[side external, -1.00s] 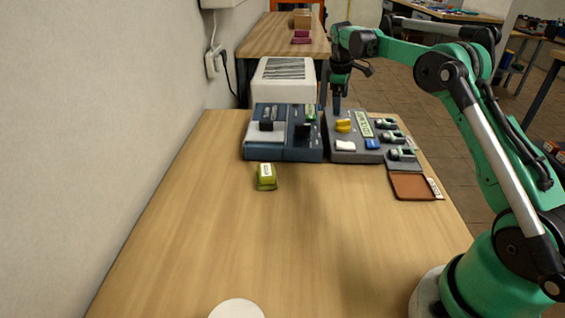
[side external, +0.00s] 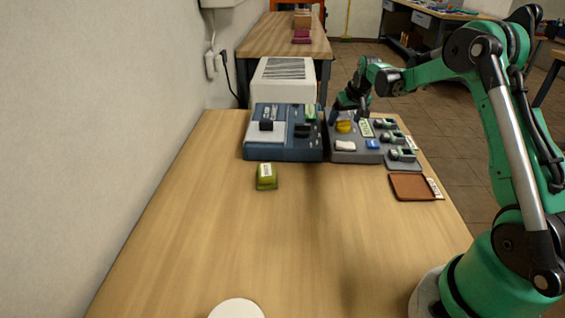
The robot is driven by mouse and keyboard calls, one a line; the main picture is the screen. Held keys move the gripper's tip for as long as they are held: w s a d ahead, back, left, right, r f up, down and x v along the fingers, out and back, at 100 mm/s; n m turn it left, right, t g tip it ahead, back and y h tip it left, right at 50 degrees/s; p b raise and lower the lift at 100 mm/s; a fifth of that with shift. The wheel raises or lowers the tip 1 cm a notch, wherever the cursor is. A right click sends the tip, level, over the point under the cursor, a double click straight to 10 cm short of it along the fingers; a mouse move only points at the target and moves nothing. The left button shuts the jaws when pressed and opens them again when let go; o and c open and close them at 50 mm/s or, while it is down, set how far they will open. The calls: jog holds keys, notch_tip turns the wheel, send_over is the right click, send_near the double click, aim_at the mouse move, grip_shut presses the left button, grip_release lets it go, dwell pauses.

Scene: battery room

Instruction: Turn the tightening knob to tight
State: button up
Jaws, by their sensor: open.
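A grey panel unit (side external: 357,155) stands at the far end of the wooden table. A yellow knob (side external: 344,128) sits on its upper left; I cannot read the label or the knob's setting. My gripper (side external: 348,116) is open and tilted, with its dark fingers spread low over the back of the panel, close to the yellow knob. I cannot tell whether they touch it. The panel also carries a white block (side external: 345,146), a blue block (side external: 373,144), a pale label plate (side external: 366,128) and several dark-and-green parts (side external: 391,137) on the right.
A blue device (side external: 284,152) with dark raised controls stands close left of the panel. A yellow-green block (side external: 266,177) and a brown pad (side external: 411,187) lie in front. A white disc (side external: 237,309) is at the near edge. The table's middle is clear; a wall is left.

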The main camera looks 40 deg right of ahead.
grip_shut()
jog(key=shift+w+a+m+g+h, duration=0.1)
jog(key=shift+m+g+h, duration=0.3)
jog(key=shift+m, duration=1.1)
grip_release()
jog(key=shift+v, duration=2.8)
